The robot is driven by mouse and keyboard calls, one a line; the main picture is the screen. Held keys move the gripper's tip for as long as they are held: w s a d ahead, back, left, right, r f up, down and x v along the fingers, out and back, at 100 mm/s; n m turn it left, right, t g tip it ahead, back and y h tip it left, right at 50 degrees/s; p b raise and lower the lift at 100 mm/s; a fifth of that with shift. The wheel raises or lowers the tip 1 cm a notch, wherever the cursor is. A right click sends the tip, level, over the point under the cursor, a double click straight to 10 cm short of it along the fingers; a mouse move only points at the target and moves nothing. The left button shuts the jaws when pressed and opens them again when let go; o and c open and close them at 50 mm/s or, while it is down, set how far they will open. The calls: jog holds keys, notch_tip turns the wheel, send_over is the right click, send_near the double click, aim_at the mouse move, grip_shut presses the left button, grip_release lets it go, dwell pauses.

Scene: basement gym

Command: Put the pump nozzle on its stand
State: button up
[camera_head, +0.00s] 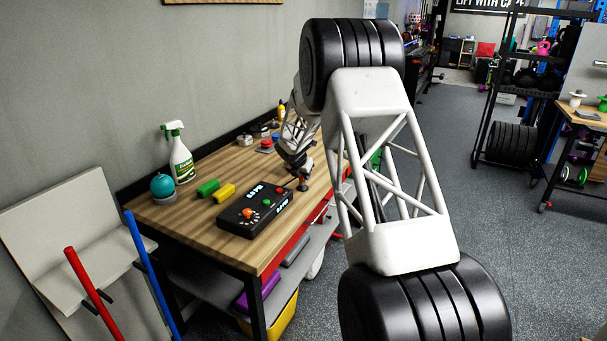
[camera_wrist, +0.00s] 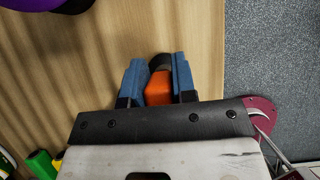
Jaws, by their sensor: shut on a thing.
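My gripper (camera_wrist: 158,75) is shut on a small orange piece with a dark end, which I take to be the pump nozzle (camera_wrist: 159,88). The blue finger pads press on both sides of it in the wrist view. In the head view my gripper (camera_head: 302,178) is low over the right edge of the wooden table (camera_head: 165,222), partly hidden by my arm. I cannot tell whether the nozzle touches the table. I cannot clearly pick out the nozzle's stand.
Small round items (camera_head: 261,131) sit at the back. A purple-and-black thing (camera_wrist: 70,5) is at the wrist view's top left.

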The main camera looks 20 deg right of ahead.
jog(key=o, duration=1)
jog(key=shift+r, duration=0.1)
jog(key=v, duration=0.7)
jog(key=shift+s+r, duration=0.15)
jog(key=shift+r, duration=0.05)
jog(key=shift+a, duration=0.15)
